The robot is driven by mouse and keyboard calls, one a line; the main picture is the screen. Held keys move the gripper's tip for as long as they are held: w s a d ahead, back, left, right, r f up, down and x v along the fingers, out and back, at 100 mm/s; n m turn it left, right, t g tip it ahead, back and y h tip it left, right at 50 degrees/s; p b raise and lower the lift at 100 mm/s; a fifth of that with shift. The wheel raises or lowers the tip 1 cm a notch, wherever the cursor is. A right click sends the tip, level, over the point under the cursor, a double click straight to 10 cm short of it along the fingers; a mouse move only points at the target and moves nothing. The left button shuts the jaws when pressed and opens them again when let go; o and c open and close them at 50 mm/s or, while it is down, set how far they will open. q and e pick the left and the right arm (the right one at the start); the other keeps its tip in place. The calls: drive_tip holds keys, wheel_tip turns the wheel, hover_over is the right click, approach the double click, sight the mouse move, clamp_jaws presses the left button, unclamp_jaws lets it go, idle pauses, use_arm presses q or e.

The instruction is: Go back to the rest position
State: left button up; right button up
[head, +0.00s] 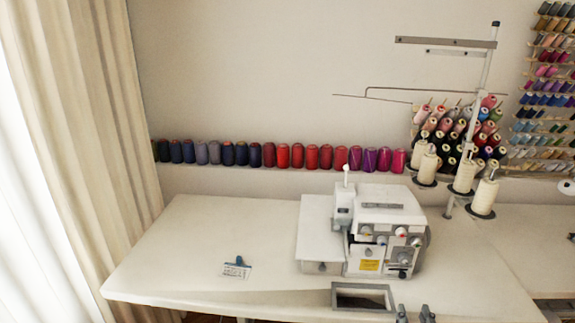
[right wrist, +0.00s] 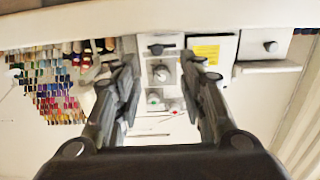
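My right gripper (head: 414,314) shows at the bottom edge of the head view, with its two dark fingertips apart, in front of the table's front edge. In the right wrist view, the same gripper (right wrist: 161,66) has its fingers spread with nothing held between them. The sewing machine (head: 385,232) shows beyond the fingers there, upside down. My left gripper is not in view.
The white table (head: 190,245) holds the machine, a small card with a blue clip (head: 236,268) and a grey-framed rectangular piece (head: 362,297) near the front edge. Thread cones (head: 464,177) stand at the right. A curtain (head: 85,120) hangs at the left. The table's left part is mostly clear.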

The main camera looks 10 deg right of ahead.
drive_tip(key=a+f+g+y, duration=0.1)
drive_tip(key=a, duration=0.1)
drive_tip(key=s+a+f+n+y, duration=0.1)
drive_tip(key=a+f+g, duration=0.1)
drive_tip(key=a, duration=0.1)
drive_tip(key=shift+s+a+n+g+y, duration=0.15)
drive_tip(key=shift+a+n+g+y, duration=0.15)
drive_tip(key=shift+n+y, duration=0.1)
drive_tip(key=s+a+f+n+g, duration=0.1)
drive_tip(key=s+a+f+g, duration=0.2)
drive_tip(key=s, duration=0.4)
drive_tip(key=s+a+n+g+y, duration=0.1)
drive_tip(key=s+a+g, duration=0.3)
drive_tip(key=s, duration=0.3)
drive_tip(key=s+a+f+n+g, duration=0.1)
drive_tip(key=s+a+f+g, duration=0.2)
drive_tip(key=s, duration=0.4)
wheel_tip(320, 180, down, 26)
drive_tip(key=s+g, duration=0.2)
drive_tip(key=g, duration=0.1)
drive_tip(key=s+d+f, duration=0.3)
drive_tip(key=s+f, duration=1.2)
drive_tip(key=s, duration=0.2)
drive_tip(key=shift+g, duration=0.4)
